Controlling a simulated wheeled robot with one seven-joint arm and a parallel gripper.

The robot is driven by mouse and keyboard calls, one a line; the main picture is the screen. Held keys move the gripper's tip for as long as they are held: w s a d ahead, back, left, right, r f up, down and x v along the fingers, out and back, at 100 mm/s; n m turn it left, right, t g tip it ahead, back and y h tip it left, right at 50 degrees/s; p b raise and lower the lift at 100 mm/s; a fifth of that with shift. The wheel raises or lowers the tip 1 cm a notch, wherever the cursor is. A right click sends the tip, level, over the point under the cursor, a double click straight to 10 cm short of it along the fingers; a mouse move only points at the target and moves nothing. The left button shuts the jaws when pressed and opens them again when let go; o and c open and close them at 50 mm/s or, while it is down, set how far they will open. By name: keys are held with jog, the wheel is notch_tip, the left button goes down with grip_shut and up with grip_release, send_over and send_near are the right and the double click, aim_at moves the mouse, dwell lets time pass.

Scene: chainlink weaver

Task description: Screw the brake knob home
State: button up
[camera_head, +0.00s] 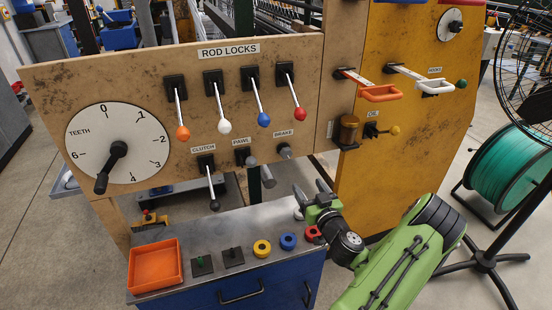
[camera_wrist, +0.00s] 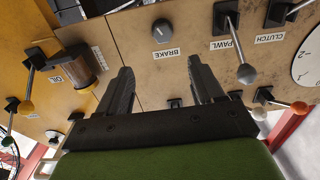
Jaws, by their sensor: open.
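The brake knob (camera_head: 285,152) is a small grey round knob on the wooden panel, just below the BRAKE label (camera_head: 284,133). In the wrist view the knob (camera_wrist: 162,31) shows face-on above the space between my fingers, with a pale mark on its face. How far it stands off the panel I cannot tell. My gripper (camera_head: 311,188) is open and empty, below and a little right of the knob in the head view. In the wrist view my gripper (camera_wrist: 160,68) has its two fingers apart, pointing toward the panel, not touching the knob.
The pawl lever (camera_head: 248,160) and clutch lever (camera_head: 211,185) stand left of the knob. A brown oil cup (camera_head: 348,130) and yellow-tipped oil valve (camera_head: 385,130) are right. Below is a metal bench (camera_head: 217,275) with an orange tray (camera_head: 155,266) and coloured rings.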

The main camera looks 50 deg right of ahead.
aim_at(288, 156)
jog(key=p+x, duration=0.2)
jog(key=x, duration=1.3)
jog(key=shift+w+a+r, duration=0.1)
jog(key=shift+w+r, duration=0.05)
jog(key=c, duration=1.1)
jog(key=shift+o, duration=0.2)
